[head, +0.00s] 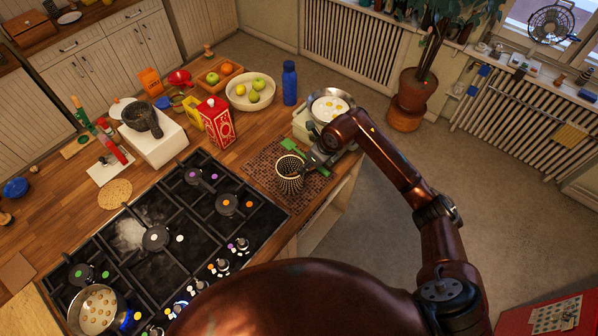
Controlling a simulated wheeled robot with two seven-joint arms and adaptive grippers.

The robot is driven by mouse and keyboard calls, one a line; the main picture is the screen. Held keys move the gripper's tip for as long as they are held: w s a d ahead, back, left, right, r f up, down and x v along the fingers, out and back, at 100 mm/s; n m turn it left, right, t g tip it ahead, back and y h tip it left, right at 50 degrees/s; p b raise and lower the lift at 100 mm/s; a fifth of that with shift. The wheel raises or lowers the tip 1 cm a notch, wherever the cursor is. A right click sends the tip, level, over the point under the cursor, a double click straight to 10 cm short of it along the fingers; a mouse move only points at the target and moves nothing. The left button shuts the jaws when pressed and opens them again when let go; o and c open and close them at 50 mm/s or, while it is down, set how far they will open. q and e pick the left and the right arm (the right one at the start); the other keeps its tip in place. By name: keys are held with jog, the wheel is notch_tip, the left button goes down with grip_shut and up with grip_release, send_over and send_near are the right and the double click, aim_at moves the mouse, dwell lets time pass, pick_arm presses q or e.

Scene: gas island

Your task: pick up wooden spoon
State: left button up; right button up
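I cannot make out a wooden spoon for sure in the head view. My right arm comes in from the right, and its gripper (314,160) is over the right end of the counter. It is beside the upper right rim of a dark patterned cup (289,183), which stands on a brown woven mat (262,169). Whether the fingers touch the cup, and whether they are open or shut, is too small to tell. A green flat utensil (291,145) lies just behind the cup, partly hidden near the gripper. My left gripper is not in view.
A black gas hob (140,262) lies left of the mat. A red carton (217,124), a fruit bowl (250,93), a blue bottle (289,84) and a pan with eggs (328,106) stand behind. A mortar (143,118) is farther left. Floor is open at right.

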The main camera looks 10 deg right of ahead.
grip_shut()
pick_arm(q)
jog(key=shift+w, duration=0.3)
pick_arm(e)
jog(key=shift+r, duration=0.1)
notch_tip(320, 180, up, 10)
jog(key=b, duration=0.3)
jog(key=shift+c, duration=1.8)
grip_release()
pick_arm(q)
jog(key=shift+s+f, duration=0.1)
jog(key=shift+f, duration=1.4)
pick_arm(e)
grip_shut()
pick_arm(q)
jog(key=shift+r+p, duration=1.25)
pick_arm(e)
jog(key=shift+r, duration=2.95)
